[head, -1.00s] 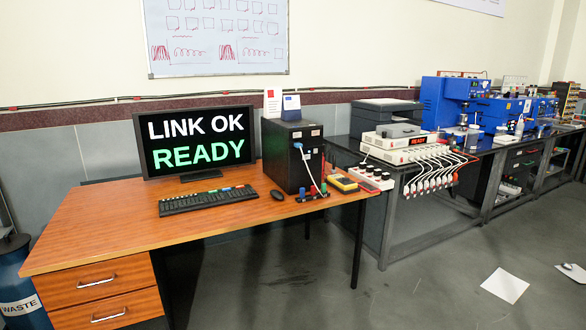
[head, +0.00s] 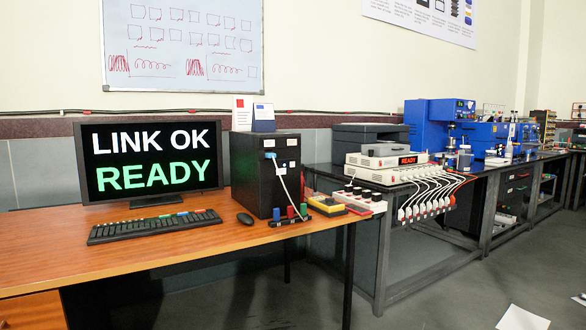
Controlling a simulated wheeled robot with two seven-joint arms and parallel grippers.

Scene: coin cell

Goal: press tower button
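The black computer tower (head: 257,184) stands upright on the right part of the wooden desk (head: 150,252), beside the monitor (head: 150,161). A white cable is plugged into its front with a blue connector, and small labels sit on its upper front. I cannot make out a button on it for certain. The monitor reads "LINK OK" in white and "READY" in green. Neither of my grippers is in view.
A keyboard (head: 153,227) and mouse (head: 245,219) lie before the monitor. Colored plugs (head: 290,214) and a yellow meter (head: 325,204) sit near the tower. A dark bench with white instruments (head: 387,161) stands to the right. Floor at lower right is mostly clear, with paper on it.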

